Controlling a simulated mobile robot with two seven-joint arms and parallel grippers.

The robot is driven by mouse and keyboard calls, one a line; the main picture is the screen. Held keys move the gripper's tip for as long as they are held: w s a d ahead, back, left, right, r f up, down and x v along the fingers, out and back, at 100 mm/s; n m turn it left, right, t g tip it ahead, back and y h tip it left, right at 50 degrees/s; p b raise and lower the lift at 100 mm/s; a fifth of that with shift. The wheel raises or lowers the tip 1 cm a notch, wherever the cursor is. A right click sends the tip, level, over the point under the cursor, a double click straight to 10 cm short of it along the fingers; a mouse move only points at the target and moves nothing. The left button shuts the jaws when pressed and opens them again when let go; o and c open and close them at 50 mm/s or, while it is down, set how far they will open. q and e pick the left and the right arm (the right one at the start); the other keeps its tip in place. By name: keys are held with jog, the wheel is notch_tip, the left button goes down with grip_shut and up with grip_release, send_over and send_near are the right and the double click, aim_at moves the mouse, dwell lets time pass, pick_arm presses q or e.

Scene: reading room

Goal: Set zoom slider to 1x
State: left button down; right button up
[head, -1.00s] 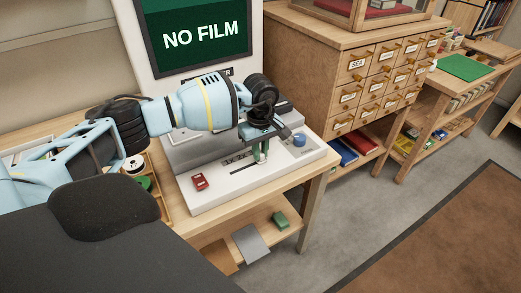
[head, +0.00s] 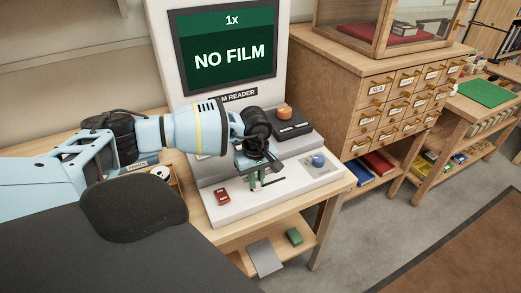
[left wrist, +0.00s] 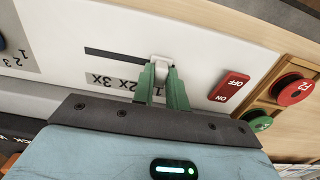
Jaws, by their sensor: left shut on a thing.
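The film reader (head: 230,212) stands on a wooden table, its screen (head: 235,73) showing "1x" above "NO FILM". In the left wrist view, the white zoom slider knob (left wrist: 160,66) sits at the right end of its dark slot (left wrist: 112,53), by the 1x end of the upside-down scale labels (left wrist: 112,80). My left gripper (head: 256,180) is over the panel at the left end of the slot in the head view. Its green fingers (left wrist: 161,75) are shut on the knob, partly hiding it and the 1x label. My right gripper is not in view.
A red ON/OFF switch (left wrist: 230,86) is beside the slider, and a blue knob (head: 318,160) is at the panel's right. An orange knob (head: 285,112) tops a black unit behind. A wooden tray with red (left wrist: 294,90) and green reels borders the panel.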

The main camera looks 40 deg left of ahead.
pick_arm(q)
jog(key=c, duration=1.4)
grip_release()
jog(key=shift+s+a, duration=0.15)
jog(key=shift+s, duration=0.15)
jog(key=shift+w, duration=0.1)
jog(key=shift+r, duration=0.3)
notch_tip(320, 180, up, 6)
jog(key=shift+r, duration=0.65)
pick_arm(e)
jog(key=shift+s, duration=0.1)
